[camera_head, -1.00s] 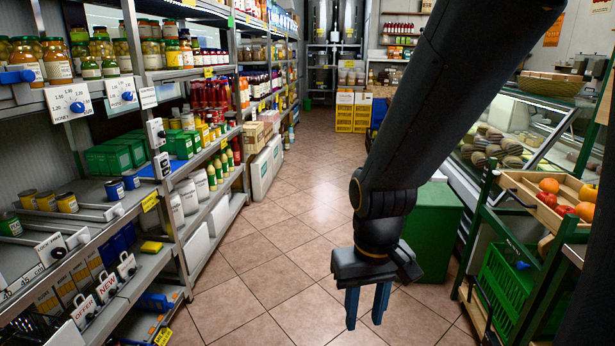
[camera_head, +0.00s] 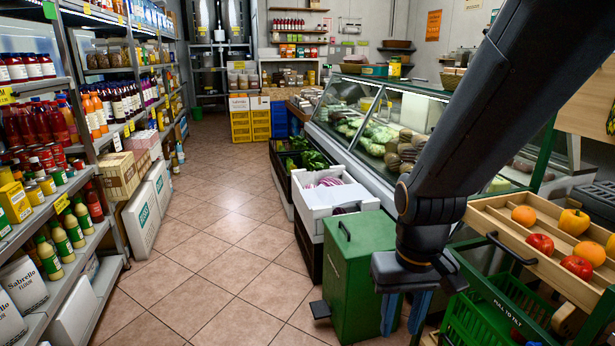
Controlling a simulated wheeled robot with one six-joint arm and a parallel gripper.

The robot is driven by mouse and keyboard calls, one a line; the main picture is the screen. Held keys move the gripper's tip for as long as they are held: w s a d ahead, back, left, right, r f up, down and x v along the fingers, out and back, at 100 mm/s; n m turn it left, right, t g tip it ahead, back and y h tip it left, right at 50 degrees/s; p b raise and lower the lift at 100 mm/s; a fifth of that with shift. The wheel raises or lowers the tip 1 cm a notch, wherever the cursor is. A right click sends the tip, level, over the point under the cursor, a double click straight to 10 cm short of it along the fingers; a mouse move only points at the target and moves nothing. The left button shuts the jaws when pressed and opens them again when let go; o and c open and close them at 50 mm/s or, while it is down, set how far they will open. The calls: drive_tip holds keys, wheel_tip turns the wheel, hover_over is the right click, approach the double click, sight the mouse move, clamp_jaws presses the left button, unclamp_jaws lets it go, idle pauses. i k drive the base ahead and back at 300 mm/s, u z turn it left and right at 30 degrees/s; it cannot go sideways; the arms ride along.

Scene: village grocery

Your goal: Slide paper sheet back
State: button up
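No loose paper sheet can be made out in this view. My gripper (camera_head: 405,315) hangs pointing down at the lower right, with its two blue fingers apart and nothing seen between them. It is in front of the right side of a green bin (camera_head: 350,262) and to the left of a wooden tray (camera_head: 485,222). The tray holds oranges, red apples or tomatoes and a yellow pepper. My dark arm hides part of the glass counter behind it.
Stocked shelves (camera_head: 75,180) line the left side. A glass counter (camera_head: 340,130) and white crate (camera_head: 325,197) stand at centre right, with a green basket (camera_head: 500,310) below the tray. The tiled floor (camera_head: 215,230) in the aisle is clear.

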sight(334, 196)
drive_tip(key=z, duration=0.05)
drive_tip(key=i, duration=0.85)
drive_tip(key=u, duration=1.1)
drive_tip(key=i, duration=4.05)
drive_tip(key=z, duration=3.2)
